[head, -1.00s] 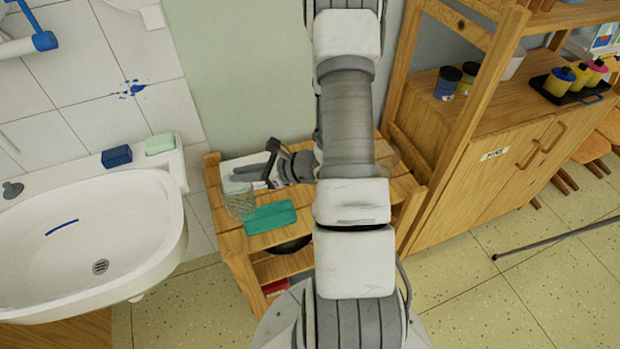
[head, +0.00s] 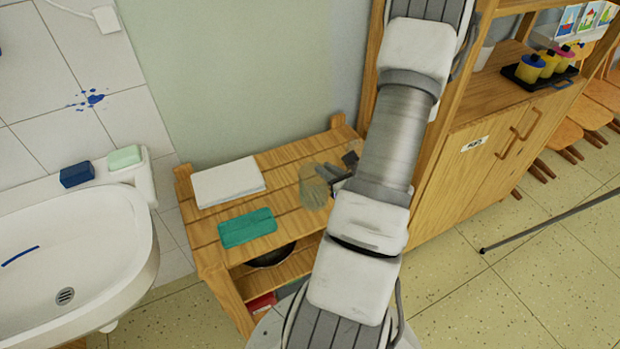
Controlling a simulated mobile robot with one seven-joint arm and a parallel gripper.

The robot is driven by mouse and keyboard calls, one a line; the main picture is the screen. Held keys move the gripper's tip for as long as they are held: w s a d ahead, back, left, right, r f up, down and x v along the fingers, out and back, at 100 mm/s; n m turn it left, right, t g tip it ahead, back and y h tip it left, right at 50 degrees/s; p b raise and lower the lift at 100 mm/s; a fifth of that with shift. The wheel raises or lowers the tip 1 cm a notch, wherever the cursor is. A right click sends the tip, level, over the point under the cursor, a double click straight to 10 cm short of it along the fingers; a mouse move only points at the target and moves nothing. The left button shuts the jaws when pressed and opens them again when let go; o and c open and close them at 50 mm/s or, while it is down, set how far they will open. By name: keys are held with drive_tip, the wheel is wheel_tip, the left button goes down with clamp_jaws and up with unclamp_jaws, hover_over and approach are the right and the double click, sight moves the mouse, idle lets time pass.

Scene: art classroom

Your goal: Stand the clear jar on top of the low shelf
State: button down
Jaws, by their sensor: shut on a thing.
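The clear jar (head: 312,188) is see-through and upright or nearly so, over the right half of the low shelf's top. The low shelf (head: 205,232) is a slatted wooden unit beside the sink. My gripper (head: 337,173) is shut on the jar from its right side; my arm partly hides the grip. I cannot tell whether the jar's base touches the slats or is slightly above them.
A white folded sheet (head: 228,182) and a green cloth (head: 247,228) lie on the shelf's left half. A dark bowl (head: 272,256) is underneath. The sink (head: 75,235) is left; a tall wooden cabinet (head: 490,150) is right. Bare slats show between sheet and jar.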

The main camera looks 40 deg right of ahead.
drive_tip(key=w+d+f+b, duration=0.4)
drive_tip(key=w+f+b, duration=0.4)
drive_tip(key=f+b, duration=0.1)
drive_tip(key=shift+w+d+f+b, duration=0.3)
drive_tip(key=shift+f+b, duration=0.05)
drive_tip(key=shift+b, duration=0.2)
drive_tip(key=c, duration=0.8)
unclamp_jaws()
drive_tip(key=shift+c, duration=0.2)
